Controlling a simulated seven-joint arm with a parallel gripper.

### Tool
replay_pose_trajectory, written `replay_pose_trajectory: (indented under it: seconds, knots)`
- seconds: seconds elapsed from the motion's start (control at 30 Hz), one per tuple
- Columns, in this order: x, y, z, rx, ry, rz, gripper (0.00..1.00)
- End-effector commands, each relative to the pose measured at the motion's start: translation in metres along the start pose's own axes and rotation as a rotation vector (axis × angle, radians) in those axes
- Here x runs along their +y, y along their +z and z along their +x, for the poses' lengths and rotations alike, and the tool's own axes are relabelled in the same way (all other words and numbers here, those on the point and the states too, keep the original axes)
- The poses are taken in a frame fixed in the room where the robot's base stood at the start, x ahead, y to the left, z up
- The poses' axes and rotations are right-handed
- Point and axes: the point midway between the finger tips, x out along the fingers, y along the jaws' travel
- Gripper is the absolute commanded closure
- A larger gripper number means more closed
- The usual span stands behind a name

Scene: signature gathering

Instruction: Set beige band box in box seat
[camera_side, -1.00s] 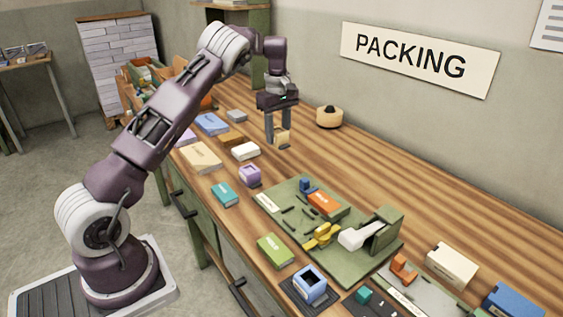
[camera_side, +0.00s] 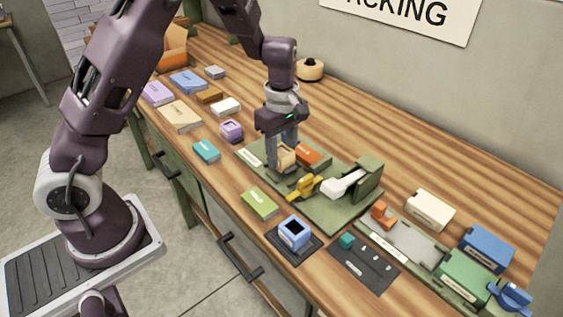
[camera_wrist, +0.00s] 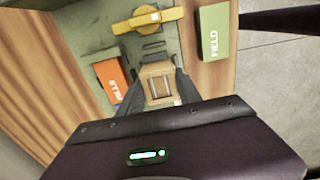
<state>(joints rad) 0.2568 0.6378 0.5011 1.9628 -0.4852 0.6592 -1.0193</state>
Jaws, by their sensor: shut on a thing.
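The beige band box (camera_side: 286,156) is between the fingers of my gripper (camera_side: 283,152), which is shut on it. In the wrist view the box (camera_wrist: 158,84) shows its open top with dark slots, between both fingertips. My gripper points down over the left part of the green board (camera_side: 329,217). The box is low over the board; whether it touches cannot be told. The box seat is not clearly visible; the gripper and box cover that part of the board. Dark slots in the board (camera_wrist: 88,20) show close by.
An orange box (camera_side: 310,154) lies on the board right beside my gripper. A yellow clamp (camera_side: 304,187) and a white-handled press (camera_side: 343,183) stand on the board too. A green box (camera_side: 259,204) and a blue holder (camera_side: 294,234) are in front.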

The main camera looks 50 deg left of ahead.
Motion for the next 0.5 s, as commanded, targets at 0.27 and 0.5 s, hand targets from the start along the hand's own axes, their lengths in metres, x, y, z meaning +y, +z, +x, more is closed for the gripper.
replay_pose_trajectory:
  seconds: [0.27,0.5]
  knots:
    - [0.000,0.000,0.028,0.000,-0.001,0.000,1.00]
    - [0.000,-0.001,0.030,0.000,-0.001,-0.001,1.00]
